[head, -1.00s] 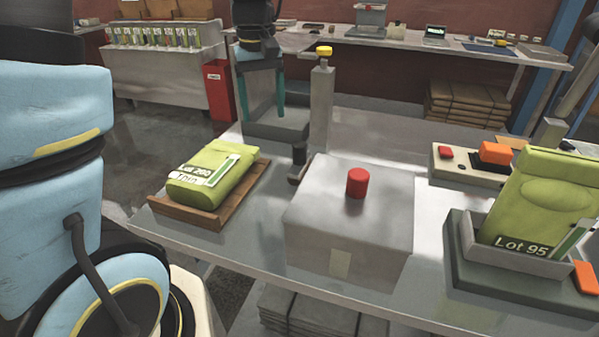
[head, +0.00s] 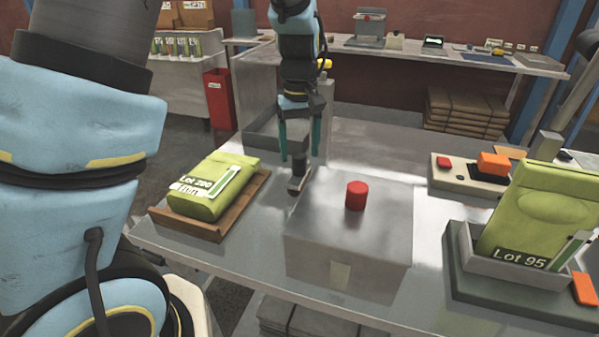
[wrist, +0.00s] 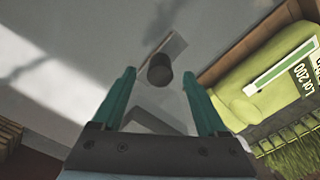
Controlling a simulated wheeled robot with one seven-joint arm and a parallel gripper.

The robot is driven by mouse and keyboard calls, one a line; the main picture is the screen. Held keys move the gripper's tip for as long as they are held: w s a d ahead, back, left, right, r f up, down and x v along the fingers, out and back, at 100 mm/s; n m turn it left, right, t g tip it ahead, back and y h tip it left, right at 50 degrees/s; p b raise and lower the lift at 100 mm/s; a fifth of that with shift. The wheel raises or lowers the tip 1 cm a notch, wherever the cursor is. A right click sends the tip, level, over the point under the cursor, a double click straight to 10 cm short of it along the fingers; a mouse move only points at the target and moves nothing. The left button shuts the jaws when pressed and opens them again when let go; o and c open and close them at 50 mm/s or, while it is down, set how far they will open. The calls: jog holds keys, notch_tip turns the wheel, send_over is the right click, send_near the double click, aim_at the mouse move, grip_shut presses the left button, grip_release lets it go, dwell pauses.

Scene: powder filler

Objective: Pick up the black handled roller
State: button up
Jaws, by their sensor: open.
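The black handled roller (head: 299,175) stands on the metal table beside the left side of a grey box, its dark handle pointing up. In the wrist view the round dark handle end (wrist: 159,70) shows with a pale flat part beyond it. My gripper (head: 300,154) is open and empty, fingers pointing down, close over the roller in the head view. In the wrist view the handle lies between the lines of the two green fingertips (wrist: 158,76). I cannot tell the height gap between fingertips and handle.
The grey box (head: 350,225) with a red button (head: 356,195) stands just right of the roller. A green bag (head: 212,187) lies on a wooden tray (head: 236,215) at left. Another green bag (head: 540,215) leans in a grey holder at right. Bare table lies behind the box.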

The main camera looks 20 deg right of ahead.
aim_at(299, 171)
jog(key=shift+f, duration=1.3)
grip_shut()
dwell(0.4)
